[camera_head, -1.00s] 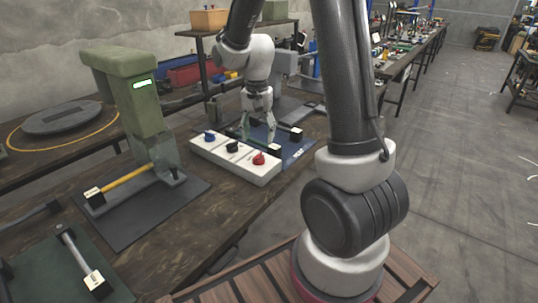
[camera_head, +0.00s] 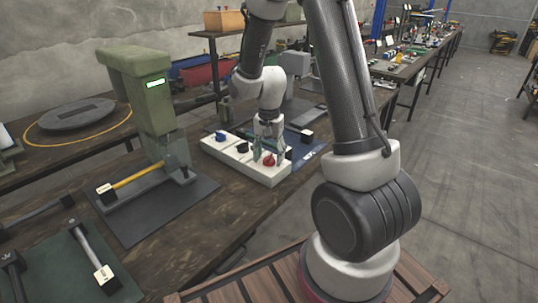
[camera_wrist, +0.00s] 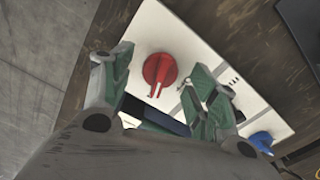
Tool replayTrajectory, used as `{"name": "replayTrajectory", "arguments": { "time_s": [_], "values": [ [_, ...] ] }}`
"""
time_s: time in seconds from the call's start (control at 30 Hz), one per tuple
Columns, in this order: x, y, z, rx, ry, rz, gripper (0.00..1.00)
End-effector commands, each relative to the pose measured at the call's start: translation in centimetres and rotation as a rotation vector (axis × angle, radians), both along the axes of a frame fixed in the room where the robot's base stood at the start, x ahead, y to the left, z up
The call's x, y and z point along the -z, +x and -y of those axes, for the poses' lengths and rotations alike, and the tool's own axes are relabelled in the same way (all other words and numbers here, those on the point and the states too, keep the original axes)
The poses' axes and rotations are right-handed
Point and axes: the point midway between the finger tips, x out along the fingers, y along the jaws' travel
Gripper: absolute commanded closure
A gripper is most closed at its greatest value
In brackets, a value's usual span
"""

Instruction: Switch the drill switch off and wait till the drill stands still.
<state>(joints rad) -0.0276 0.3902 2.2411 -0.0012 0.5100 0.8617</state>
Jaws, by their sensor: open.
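A white switch box (camera_head: 222,152) lies on the wooden bench with a blue knob (camera_head: 221,136), a black knob (camera_head: 242,148) and a red knob (camera_head: 268,160) in a row. My gripper (camera_head: 268,155) is open above the box, at the red knob. In the wrist view the red knob (camera_wrist: 160,70) stands between the two green-padded fingers of the gripper (camera_wrist: 158,92), apart from both. The blue knob (camera_wrist: 261,139) shows at lower right; the black knob is largely hidden behind a finger. I cannot tell which knob is the drill switch.
Another hammer (camera_head: 92,250) lies at front left. A blue mat (camera_head: 306,150) lies behind the box.

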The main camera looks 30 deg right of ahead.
Motion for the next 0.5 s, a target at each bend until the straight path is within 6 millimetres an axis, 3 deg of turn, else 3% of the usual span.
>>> {"name": "replayTrajectory", "arguments": {
  "time_s": [0.03, 0.3, 0.5],
  "values": [
    [-0.01, 0.00, 0.00, 0.000, 0.000, 0.000, 0.41],
    [-0.02, 0.00, 0.00, 0.000, 0.000, 0.000, 0.89],
    [-0.03, 0.00, 0.00, -0.006, 0.000, 0.000, 0.89]
  ]
}}
